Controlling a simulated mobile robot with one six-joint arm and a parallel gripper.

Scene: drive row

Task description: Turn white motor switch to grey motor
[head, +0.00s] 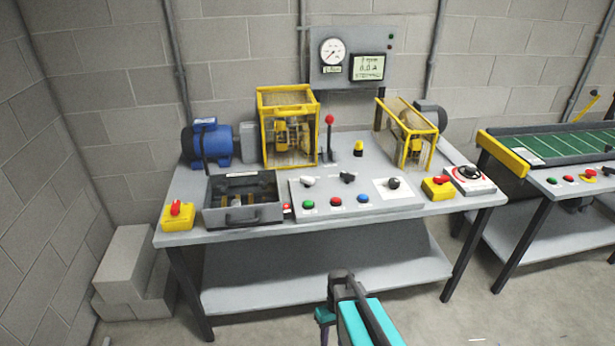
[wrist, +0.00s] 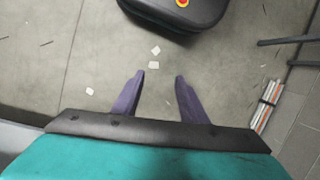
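A white knob switch (head: 308,182) sits at the upper left of the light control panel (head: 330,194) on the bench. A dark knob (head: 347,177) is to its right, and another dark knob (head: 393,183) on a white plate is further right. A grey motor (head: 430,117) stands at the back right of the bench, partly hidden by a yellow guard. A blue motor (head: 208,143) stands at the left. My gripper is low in front of the bench, away from the knobs. In the wrist view my gripper (wrist: 160,76) is open and empty over the floor.
Green, red and blue buttons (head: 335,201) line the panel front. A grey open box (head: 242,216) and a yellow emergency-stop box (head: 176,215) lie left; another stop box (head: 438,188) lies right. A red-knobbed lever (head: 330,135) stands behind the panel. Floor before the bench is clear.

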